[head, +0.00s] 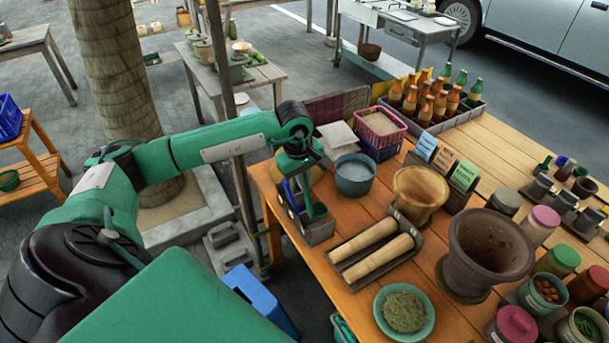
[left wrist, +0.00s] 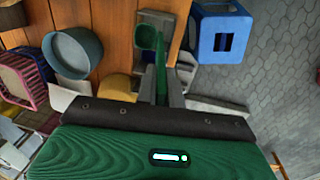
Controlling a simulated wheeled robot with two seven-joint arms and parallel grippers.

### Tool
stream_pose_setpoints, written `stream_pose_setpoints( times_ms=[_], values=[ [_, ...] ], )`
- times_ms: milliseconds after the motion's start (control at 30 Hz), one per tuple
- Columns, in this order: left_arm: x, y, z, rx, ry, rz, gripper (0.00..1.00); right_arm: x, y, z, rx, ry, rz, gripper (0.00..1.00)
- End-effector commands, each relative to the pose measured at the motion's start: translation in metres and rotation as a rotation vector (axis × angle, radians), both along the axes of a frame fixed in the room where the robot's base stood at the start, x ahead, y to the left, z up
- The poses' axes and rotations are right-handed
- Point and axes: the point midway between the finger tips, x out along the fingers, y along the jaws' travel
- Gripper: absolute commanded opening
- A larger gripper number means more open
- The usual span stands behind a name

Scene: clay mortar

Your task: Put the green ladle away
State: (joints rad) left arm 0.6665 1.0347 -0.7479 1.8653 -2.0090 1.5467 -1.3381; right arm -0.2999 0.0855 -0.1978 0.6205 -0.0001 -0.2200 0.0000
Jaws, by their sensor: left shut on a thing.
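The green ladle (left wrist: 160,68) is held by its handle between the fingers of my left gripper (left wrist: 168,90), seen in the left wrist view. Its round bowl (left wrist: 146,37) hangs below, over or inside a grey open-topped holder (left wrist: 180,12); I cannot tell how deep. In the head view my left gripper (head: 300,160) is above the holder (head: 318,235) at the table's left edge. The ladle (head: 315,208) shows there as a green strip just over the holder. My right gripper is not in view.
Two wooden pestles (head: 375,245) lie in a tray right of the holder. A grey-blue bucket (head: 354,176), a wooden mortar (head: 420,192) and a large clay mortar (head: 487,250) stand on the table. A blue stool (head: 262,298) stands below the table's left edge.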

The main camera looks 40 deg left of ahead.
Motion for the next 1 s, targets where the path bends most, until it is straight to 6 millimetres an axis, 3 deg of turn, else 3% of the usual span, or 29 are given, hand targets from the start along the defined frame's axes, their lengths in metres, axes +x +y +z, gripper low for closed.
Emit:
stream_pose_setpoints(
  times_ms=[33,600,1000],
  values=[
    [0.0,0.0,-0.011,0.0,0.0,0.0,0.0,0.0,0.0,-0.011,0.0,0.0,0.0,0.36],
    [0.0,0.0,-0.067,0.001,0.001,-0.001,0.0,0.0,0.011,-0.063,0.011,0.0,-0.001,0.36],
    [0.0,0.0,-0.077,0.0,0.0,-0.001,0.0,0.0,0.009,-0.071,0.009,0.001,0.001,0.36]
  ],
)
